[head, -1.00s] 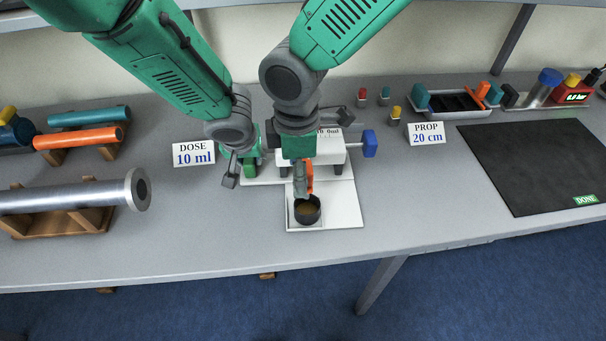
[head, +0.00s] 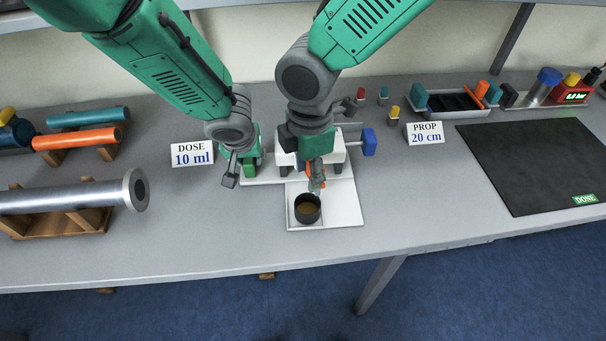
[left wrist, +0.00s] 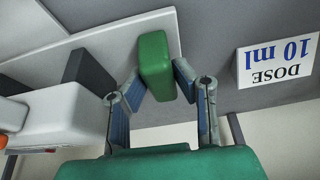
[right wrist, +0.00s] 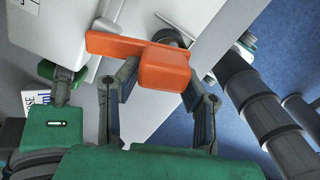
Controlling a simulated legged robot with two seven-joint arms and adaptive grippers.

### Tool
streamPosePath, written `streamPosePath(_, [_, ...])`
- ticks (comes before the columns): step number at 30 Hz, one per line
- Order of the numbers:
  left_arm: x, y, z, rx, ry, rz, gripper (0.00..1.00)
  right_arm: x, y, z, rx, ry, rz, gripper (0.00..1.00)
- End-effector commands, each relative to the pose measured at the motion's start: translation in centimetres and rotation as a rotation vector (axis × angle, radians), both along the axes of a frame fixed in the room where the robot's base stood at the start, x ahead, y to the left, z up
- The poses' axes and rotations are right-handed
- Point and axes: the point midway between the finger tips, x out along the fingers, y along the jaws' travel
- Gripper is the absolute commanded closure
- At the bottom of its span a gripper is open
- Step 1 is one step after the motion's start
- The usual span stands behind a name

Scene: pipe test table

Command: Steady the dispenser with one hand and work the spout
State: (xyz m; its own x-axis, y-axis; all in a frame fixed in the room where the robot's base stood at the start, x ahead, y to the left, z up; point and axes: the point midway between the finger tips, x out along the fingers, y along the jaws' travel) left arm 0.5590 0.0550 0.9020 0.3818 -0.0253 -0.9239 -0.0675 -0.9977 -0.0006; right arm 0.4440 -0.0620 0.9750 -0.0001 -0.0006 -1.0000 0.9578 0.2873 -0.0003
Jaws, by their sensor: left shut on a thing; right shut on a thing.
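The white dispenser (head: 338,157) stands on a pale base plate, its front mostly hidden by my right gripper. Its green grip block (left wrist: 154,66) sits between the fingers of my left gripper (left wrist: 160,88), which is shut on it at the left end of the base. In the head view my left gripper (head: 241,168) is left of the dispenser. My right gripper (right wrist: 158,92) is shut on the orange spout (right wrist: 163,70) at the front; in the head view it (head: 315,172) mostly covers the spout. A dark cup (head: 307,209) with brownish contents stands below and in front.
A blue knob (head: 369,142) sticks out at the dispenser's right. A "DOSE 10 ml" card (head: 192,154) stands left and a "PROP 20 cm" card (head: 425,133) right. A metal pipe (head: 70,196) rests on a wooden stand at left. A black mat (head: 535,165) lies right.

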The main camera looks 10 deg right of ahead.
Motion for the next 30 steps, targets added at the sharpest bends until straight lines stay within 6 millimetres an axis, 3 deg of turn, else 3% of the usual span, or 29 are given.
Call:
streamPosePath(4, [-0.2,-0.1,-0.1,-0.001,0.002,-0.005,1.00,0.2,-0.2,0.1,0.004,-0.002,0.039,1.00])
streamPosePath(12, [-0.2,-0.2,-0.1,-0.002,0.003,-0.006,1.00,0.5,-1.7,0.0,0.004,-0.004,0.291,1.00])
streamPosePath(22, [-0.2,-0.2,-0.1,-0.002,0.003,-0.006,1.00,0.6,-2.0,0.1,0.004,-0.004,0.331,1.00])
streamPosePath(30, [-0.2,-0.2,-0.1,-0.002,0.003,-0.007,1.00,1.5,-3.3,0.1,0.005,-0.005,0.586,1.00])
